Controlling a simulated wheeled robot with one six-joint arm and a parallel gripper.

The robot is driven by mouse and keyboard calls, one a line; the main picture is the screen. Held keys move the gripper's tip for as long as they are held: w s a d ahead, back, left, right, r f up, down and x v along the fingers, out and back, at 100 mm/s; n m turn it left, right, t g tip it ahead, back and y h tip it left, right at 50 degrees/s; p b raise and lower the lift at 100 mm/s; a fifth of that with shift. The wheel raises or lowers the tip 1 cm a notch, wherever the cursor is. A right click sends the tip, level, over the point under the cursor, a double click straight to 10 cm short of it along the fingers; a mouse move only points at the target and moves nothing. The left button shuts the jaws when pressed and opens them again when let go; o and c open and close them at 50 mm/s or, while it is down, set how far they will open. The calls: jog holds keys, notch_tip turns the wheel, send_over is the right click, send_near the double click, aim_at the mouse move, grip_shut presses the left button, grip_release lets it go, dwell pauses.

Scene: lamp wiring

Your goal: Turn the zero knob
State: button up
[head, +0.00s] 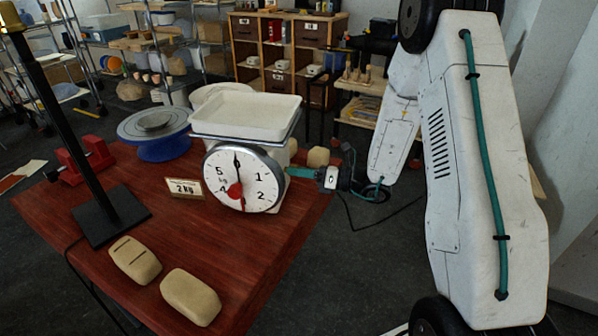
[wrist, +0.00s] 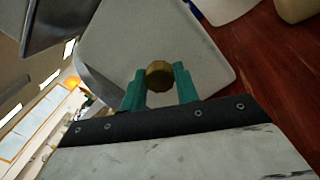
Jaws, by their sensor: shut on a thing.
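The white kitchen scale (head: 270,190) stands on the red-brown table, with a round dial (head: 258,170) facing the head camera and an empty-looking white tray (head: 246,113) on top. The dial has a red hub; its pointer runs near vertical, but the exact reading is too small to tell. My gripper (head: 299,172) reaches in from the right at the scale's side. In the wrist view its teal fingers are shut on a brass ribbed zero knob (wrist: 160,76), one on each side. The knob sits against the scale's pale side wall (wrist: 150,35). In the head view the knob is hidden.
A "2 kg" card (head: 187,188) stands left of the scale, near a blue turntable (head: 155,140). Two clay blocks (head: 135,260) (head: 190,297) lie at the table's front. A black lamp stand (head: 112,215) is at the left. Shelves (head: 285,50) stand behind.

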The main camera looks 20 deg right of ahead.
jog(key=shift+m, duration=0.3)
jog(key=o, duration=1)
jog(key=shift+c, duration=0.2)
jog(key=v, duration=0.8)
